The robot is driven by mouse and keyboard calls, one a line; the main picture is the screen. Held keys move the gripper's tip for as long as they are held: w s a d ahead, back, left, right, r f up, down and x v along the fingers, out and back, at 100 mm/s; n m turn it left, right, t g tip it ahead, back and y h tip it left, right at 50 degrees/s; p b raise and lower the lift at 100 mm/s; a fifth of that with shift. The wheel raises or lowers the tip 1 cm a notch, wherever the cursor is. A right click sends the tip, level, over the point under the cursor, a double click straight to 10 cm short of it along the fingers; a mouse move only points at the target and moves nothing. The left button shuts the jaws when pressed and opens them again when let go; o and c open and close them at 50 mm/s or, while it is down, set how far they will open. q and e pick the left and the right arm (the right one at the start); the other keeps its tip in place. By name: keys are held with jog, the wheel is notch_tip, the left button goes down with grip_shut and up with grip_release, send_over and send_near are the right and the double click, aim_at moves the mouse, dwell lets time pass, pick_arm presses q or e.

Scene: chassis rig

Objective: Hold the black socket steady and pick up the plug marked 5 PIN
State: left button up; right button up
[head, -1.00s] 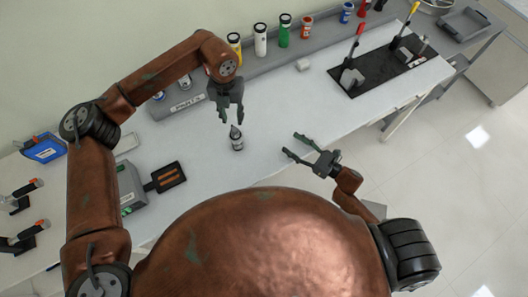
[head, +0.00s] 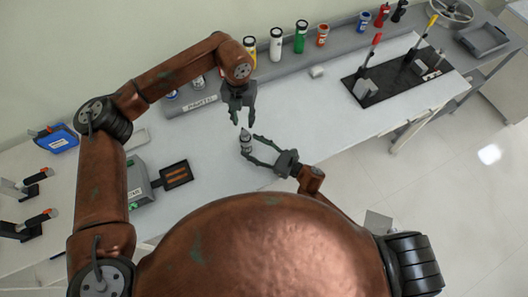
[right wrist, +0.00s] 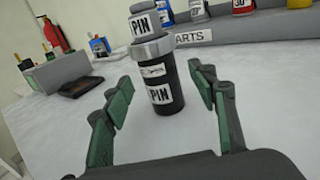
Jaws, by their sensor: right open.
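A black cylindrical socket (right wrist: 163,105) with a grey collar and a white label ending in PIN stands upright on the bench. A grey-topped plug (right wrist: 144,22), also labelled PIN, sits on top of it; its number cannot be read. Together they show as a small dark upright piece (head: 246,147) in the head view. My right gripper (head: 256,150) is open, its fingers reaching toward the socket from the right; in the wrist view the fingers (right wrist: 160,75) lie on either side, with gaps. My left gripper (head: 242,120) points down above the plug, fingers apart and empty.
A grey rack (head: 200,103) with several coloured bottles runs along the back. A grey device (head: 139,180) and a dark pad with orange strips (head: 176,174) lie to the left. A black lever board (head: 390,77) is at the right. The bench around the socket is clear.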

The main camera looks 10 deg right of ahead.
aim_at(251, 146)
jog(key=shift+x, duration=1.7)
jog(key=shift+c, duration=0.4)
